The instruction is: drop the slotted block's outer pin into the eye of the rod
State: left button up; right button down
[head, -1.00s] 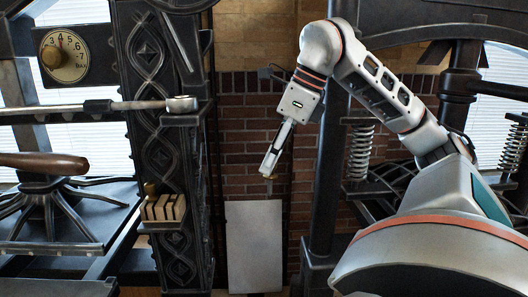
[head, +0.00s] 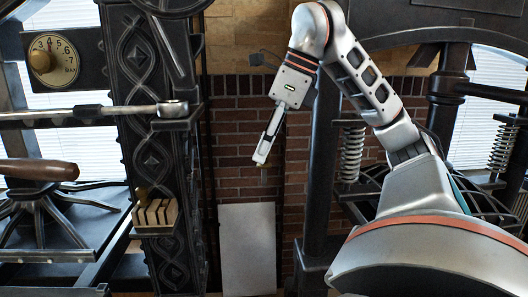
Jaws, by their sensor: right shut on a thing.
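My right gripper (head: 262,160) hangs in front of the brick wall, right of the ornate column. Its fingers are shut on a small brass-coloured pin (head: 263,167), mostly hidden by the fingertips. The slotted block (head: 158,213), pale and wooden with several slots, sits on a small ledge on the column, to the left of and below the gripper. A brass knob (head: 140,193) shows at the block's left end. The rod (head: 80,112) lies level across the left, and its eye (head: 172,108) rests on a bracket above the block, apart from the gripper. My left gripper is out of view.
The dark column (head: 145,60) stands between the rod and the brick wall (head: 235,125). A pale panel (head: 248,245) stands below the gripper. A dial (head: 52,58) and a wooden handle (head: 40,169) are at left. Springs (head: 352,153) and a dark post are at right.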

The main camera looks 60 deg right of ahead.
jog(key=shift+r, duration=1.05)
dwell(0.4)
dwell(0.7)
dwell(0.3)
